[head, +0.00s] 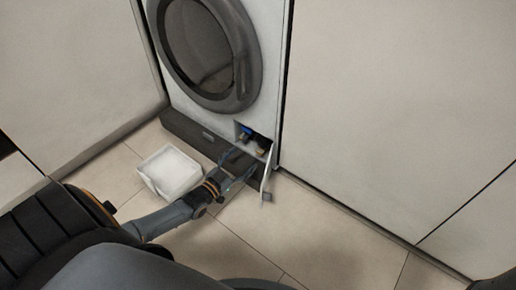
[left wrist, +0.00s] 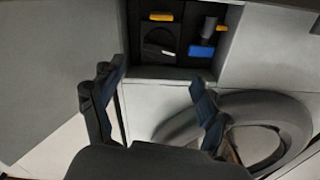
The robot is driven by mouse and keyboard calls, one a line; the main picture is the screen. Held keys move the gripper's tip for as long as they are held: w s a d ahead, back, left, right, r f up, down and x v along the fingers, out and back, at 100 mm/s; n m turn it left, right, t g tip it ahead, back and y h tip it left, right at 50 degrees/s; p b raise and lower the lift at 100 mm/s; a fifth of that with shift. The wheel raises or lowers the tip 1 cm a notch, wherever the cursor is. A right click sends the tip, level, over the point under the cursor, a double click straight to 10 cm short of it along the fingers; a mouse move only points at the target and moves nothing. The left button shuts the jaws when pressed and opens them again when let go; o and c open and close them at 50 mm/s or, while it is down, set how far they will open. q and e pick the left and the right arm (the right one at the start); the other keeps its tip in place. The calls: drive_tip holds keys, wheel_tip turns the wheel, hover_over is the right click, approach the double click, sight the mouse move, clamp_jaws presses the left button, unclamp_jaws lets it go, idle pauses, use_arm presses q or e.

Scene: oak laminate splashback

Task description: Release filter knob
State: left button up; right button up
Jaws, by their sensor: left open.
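The washing machine (head: 262,98) has an open filter compartment (head: 268,136) low on its front right. My left gripper (head: 238,158) is just in front of the compartment. My right gripper is not in view.
The compartment's flap (head: 267,170) hangs open at the right, close to my left gripper. A white tray (head: 172,170) sits on the tiled floor left of the gripper. Pale cabinet panels (head: 400,100) stand on both sides. Floor at the front right is clear.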

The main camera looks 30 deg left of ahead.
sight(259, 144)
use_arm(q)
drive_tip(key=w+b, duration=0.1)
drive_tip(key=w, duration=0.1)
drive_tip(key=w+b, duration=0.1)
drive_tip(key=w, duration=0.2)
drive_tip(key=w+b, duration=0.2)
drive_tip(key=shift+w+d+f, duration=0.15)
drive_tip(key=shift+w+d, duration=0.15)
drive_tip(key=shift+w, duration=0.5)
drive_tip(key=c, duration=1.2)
drive_tip(key=shift+o, duration=0.2)
drive_tip(key=shift+r+n, duration=0.2)
drive_tip(key=shift+n, duration=0.6)
drive_tip(key=shift+n+p, duration=0.35)
drive_tip(key=shift+n, duration=0.35)
